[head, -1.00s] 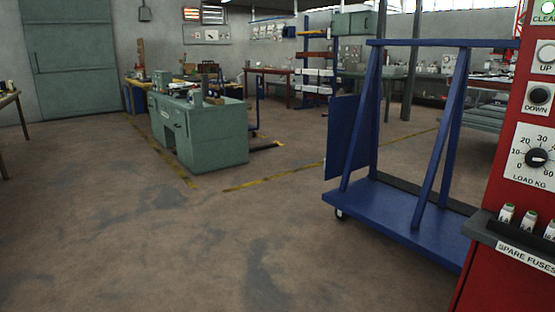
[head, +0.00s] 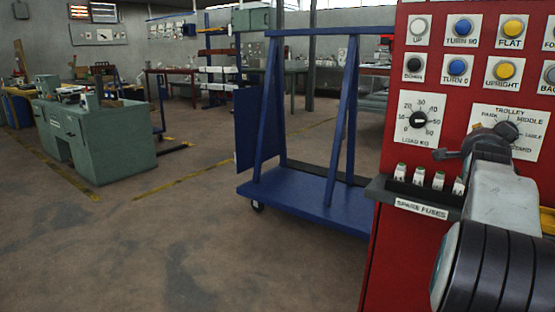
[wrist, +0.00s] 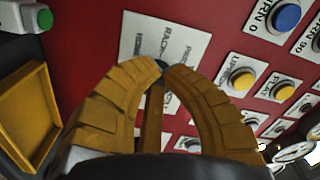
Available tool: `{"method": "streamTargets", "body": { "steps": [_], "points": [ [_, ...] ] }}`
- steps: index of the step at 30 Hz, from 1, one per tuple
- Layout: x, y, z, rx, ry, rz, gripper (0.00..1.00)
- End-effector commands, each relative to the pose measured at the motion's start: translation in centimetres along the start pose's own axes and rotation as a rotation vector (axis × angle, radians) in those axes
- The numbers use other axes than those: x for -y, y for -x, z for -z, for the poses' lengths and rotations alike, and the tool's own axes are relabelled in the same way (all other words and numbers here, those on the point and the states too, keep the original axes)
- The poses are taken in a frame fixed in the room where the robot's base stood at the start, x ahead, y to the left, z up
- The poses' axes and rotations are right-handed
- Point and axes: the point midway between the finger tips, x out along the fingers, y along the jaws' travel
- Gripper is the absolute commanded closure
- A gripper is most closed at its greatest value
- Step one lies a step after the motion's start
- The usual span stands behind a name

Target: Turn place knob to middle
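My arm covers the lower part of this plate, and I cannot tell where the knob points. In the wrist view, the yellow ribbed fingers of my gripper (wrist: 164,66) reach toward a white lettered plate (wrist: 178,42). Their tips lie close together with a small dark bit between them. The fingers hide most of the plate's middle. I cannot tell whether they touch or hold the knob.
Blue buttons (head: 458,67) and yellow buttons (head: 504,71) sit above the plate. A LOAD KG dial (head: 418,119) is to the left, over a ledge with several spare fuses (head: 420,177). A yellow tray (wrist: 28,108) is near the gripper. A blue trolley (head: 300,198) stands left of the panel.

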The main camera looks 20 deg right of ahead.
Motion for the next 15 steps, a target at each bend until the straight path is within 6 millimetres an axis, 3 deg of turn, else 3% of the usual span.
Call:
{"method": "streamTargets", "body": {
  "steps": [14, 15],
  "points": [
    [-0.02, 1.17, 0.04, 0.000, 0.000, -0.001, 1.00],
    [-0.02, 1.17, 0.04, 0.000, 0.000, -0.001, 0.95]
  ]
}}
